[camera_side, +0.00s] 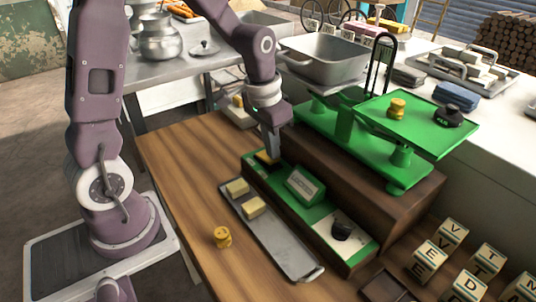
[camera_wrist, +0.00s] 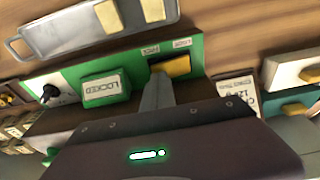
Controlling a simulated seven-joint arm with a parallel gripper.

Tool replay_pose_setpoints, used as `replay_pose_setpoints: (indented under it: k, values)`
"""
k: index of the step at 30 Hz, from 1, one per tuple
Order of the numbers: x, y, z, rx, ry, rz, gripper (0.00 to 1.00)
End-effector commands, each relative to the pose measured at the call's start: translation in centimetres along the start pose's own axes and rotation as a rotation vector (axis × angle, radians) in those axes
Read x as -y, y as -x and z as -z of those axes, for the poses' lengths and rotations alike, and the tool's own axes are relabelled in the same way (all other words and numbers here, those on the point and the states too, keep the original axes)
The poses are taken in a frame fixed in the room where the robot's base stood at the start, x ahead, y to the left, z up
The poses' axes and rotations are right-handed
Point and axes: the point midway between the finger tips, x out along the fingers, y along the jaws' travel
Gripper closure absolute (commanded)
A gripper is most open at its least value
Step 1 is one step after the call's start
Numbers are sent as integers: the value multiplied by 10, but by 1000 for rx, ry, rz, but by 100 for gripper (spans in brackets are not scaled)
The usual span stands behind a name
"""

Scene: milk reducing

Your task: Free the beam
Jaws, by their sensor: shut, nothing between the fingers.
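The green beam scale (camera_side: 345,125) stands on a brown base. Its right pan (camera_side: 425,122) holds a brass weight (camera_side: 397,107) and a black weight (camera_side: 447,116). A steel basin (camera_side: 325,58) sits on its left side. On the green strip in front, a sign (camera_side: 304,184) reads LOCKED; it also shows upside down in the wrist view (camera_wrist: 106,88). A yellow lever (camera_wrist: 172,67) lies by small printed labels, partly visible in the side view (camera_side: 263,157). My gripper (camera_wrist: 159,82) is shut and empty, its tip right beside the lever; contact cannot be told. It points down in the side view (camera_side: 273,160).
A metal tray (camera_side: 285,248) with two pale blocks lies in front of the green strip. A brass weight (camera_side: 222,236) stands on the wooden table (camera_side: 185,165). A black piece (camera_side: 341,231) sits at the strip's right end. Letter cubes (camera_side: 430,260) crowd the lower right.

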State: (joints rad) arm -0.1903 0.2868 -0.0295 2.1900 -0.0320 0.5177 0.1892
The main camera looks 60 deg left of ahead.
Motion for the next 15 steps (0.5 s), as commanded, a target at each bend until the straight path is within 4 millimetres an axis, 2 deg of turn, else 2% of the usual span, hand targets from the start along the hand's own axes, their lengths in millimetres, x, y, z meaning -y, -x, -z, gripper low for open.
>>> replay_pose_setpoints:
  k: [15]
  values:
    - [0, -8, -1, 0, 0, 0, 100]
